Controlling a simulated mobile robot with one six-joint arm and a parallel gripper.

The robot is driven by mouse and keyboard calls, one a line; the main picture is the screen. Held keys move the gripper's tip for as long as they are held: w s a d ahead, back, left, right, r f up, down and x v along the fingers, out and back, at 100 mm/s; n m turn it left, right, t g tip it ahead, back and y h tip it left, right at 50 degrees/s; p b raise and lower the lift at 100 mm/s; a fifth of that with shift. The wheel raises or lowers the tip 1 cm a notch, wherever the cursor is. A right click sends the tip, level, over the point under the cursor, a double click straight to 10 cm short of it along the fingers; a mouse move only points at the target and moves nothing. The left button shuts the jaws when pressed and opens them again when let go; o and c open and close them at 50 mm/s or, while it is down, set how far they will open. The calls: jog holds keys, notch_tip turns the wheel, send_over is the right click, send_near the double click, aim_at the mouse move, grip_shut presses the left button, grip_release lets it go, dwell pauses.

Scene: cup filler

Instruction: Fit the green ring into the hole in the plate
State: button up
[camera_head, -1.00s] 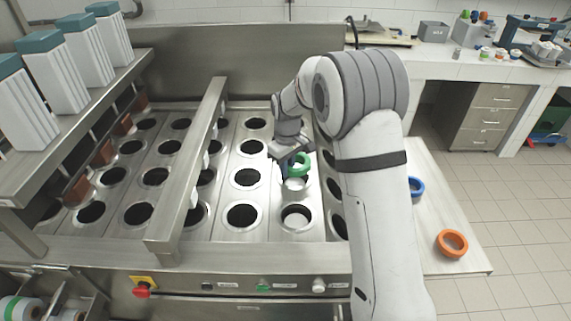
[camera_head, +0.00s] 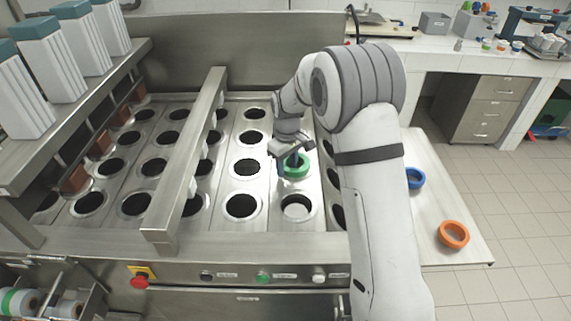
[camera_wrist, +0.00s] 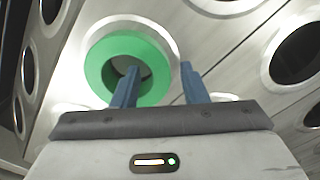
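The green ring (camera_head: 295,167) lies about flat at a hole in the right-hand visible plate column, covering most of that hole. I cannot tell how deep it sits. In the wrist view the green ring (camera_wrist: 97,66) shows a pale metal rim around part of it. My gripper (camera_head: 291,163) is right over the ring, pointing down. In the wrist view my gripper (camera_wrist: 160,80) has its two blue fingers apart: one over the ring's opening, the other just outside its right edge. Small gaps show beside the ring wall. The steel plate (camera_head: 272,190) has rows of round holes.
A blue ring (camera_head: 415,178) and an orange ring (camera_head: 453,235) lie on the side table (camera_head: 430,215) to the right. A steel rail (camera_head: 188,150) crosses the plate left of my gripper. White dispensers (camera_head: 58,65) stand on a shelf at the left.

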notch_tip(320, 180, up, 8)
jog(key=shift+f+b, duration=0.1)
jog(key=shift+b, duration=0.45)
jog(key=s+d+r+m+t, duration=0.1)
jog(key=s+d+r+m, duration=0.1)
jog(key=s+d+r, duration=0.45)
jog(key=s+d+r+m+t, duration=0.1)
jog(key=s+d+r+m, duration=0.25)
jog(key=s, duration=0.55)
jog(key=s+d+f+m, duration=0.1)
jog(key=s+d, duration=0.1)
jog(key=s, duration=0.5)
jog(key=s+d+f+m+t, duration=0.1)
jog(key=s+d+m, duration=0.1)
jog(key=s, duration=0.6)
jog(key=shift+s+d+f, duration=0.25)
jog(key=shift+d+f, duration=0.1)
jog(key=shift+d, duration=0.25)
jog(key=shift+m, duration=0.25)
